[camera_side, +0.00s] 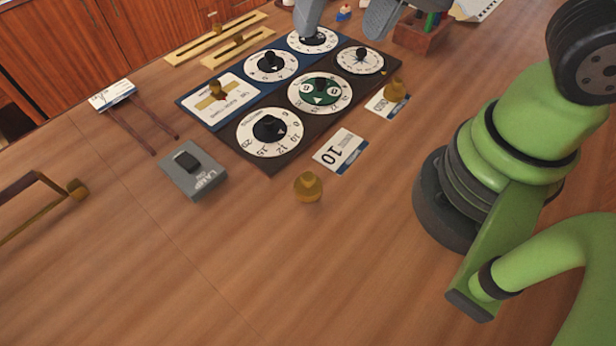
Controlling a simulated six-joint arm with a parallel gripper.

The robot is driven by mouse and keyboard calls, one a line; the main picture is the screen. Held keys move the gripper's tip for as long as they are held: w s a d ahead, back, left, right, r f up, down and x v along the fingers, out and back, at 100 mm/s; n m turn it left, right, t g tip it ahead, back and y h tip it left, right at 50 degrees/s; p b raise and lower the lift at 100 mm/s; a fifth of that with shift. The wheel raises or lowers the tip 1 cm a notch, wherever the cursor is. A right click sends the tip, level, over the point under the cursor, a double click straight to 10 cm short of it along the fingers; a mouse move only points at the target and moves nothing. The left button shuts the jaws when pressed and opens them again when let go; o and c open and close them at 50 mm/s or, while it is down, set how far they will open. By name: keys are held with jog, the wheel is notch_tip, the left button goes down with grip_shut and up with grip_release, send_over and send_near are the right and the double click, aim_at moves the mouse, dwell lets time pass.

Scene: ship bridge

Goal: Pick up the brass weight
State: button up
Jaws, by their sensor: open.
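A brass weight (308,188) with a knobbed top stands upright on the bare wooden table, in front of a white card marked 10. A second, similar brass weight (397,89) stands on another white card near the right edge of the dial panel. My gripper (341,32) is at the top edge of the view, its two grey fingers spread apart with no object seen between their tips. It is beyond both weights and apart from them. The upper part of the gripper is cut off by the frame.
Dark and blue dial panels (290,140) with several knobs lie mid-table. The card marked 10 (341,150) and a grey lamp switch box (193,171) are close by. Brass slider strips (240,48) lie behind. A brass-ended rail (30,190) is at left. The front table is clear.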

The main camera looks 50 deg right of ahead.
jog(key=a+f+g, duration=0.1)
jog(key=a+f, duration=0.1)
jog(key=f, duration=0.2)
jog(key=a+f+g+h, duration=0.1)
jog(key=a+f, duration=0.1)
jog(key=f, duration=0.1)
jog(key=a+f, duration=0.2)
jog(key=f, duration=0.2)
jog(key=shift+s+f+m+g, duration=0.3)
jog(key=shift+s+g, duration=0.1)
send_over(308, 177)
jog(key=shift+h, duration=0.3)
jog(key=f, duration=0.5)
jog(key=shift+s, duration=0.25)
jog(key=shift+w+f, duration=0.2)
jog(key=shift+f, duration=2.65)
jog(key=c, duration=1.1)
